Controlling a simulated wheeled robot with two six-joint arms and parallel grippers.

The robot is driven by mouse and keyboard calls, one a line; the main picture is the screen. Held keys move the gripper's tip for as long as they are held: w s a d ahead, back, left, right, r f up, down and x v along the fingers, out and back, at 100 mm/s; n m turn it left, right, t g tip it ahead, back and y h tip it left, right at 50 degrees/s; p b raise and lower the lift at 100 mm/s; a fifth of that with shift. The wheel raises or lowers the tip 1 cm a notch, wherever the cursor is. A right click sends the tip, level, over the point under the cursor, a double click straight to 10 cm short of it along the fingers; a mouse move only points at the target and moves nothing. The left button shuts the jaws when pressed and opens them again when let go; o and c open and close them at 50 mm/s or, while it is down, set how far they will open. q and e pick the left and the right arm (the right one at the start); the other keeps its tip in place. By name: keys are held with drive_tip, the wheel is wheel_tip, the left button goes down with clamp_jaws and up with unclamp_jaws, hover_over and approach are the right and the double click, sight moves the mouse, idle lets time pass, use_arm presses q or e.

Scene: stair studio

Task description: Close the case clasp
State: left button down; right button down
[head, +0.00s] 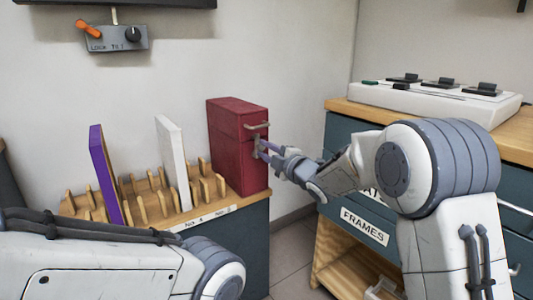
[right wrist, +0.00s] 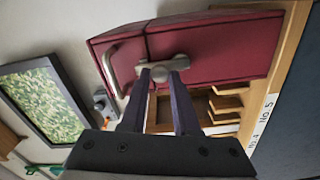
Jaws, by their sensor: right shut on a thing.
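The dark red case (head: 238,145) stands upright at the right end of the wooden rack's top, against the wall. It has a lid seam near its top and a metal handle (head: 257,126) on the front. The metal clasp (right wrist: 180,64) sits across the seam in the right wrist view. My right gripper (head: 262,149) reaches the case's front from the right. In the right wrist view its purple fingers (right wrist: 160,80) are closed around the clasp's knob. The fingertips partly cover the clasp. My left arm shows at the lower left, but its gripper is out of view.
A slotted wooden rack (head: 150,200) holds a purple panel (head: 106,172) and a white panel (head: 173,160) left of the case. A drawer cabinet (head: 350,140) with a white switch console (head: 440,97) stands at right. A floor gap separates the two.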

drive_tip(key=c, duration=0.7)
unclamp_jaws()
drive_tip(key=shift+s+d, duration=0.1)
drive_tip(key=p+v, duration=0.2)
drive_tip(key=v, duration=0.8)
drive_tip(key=shift+s, duration=0.1)
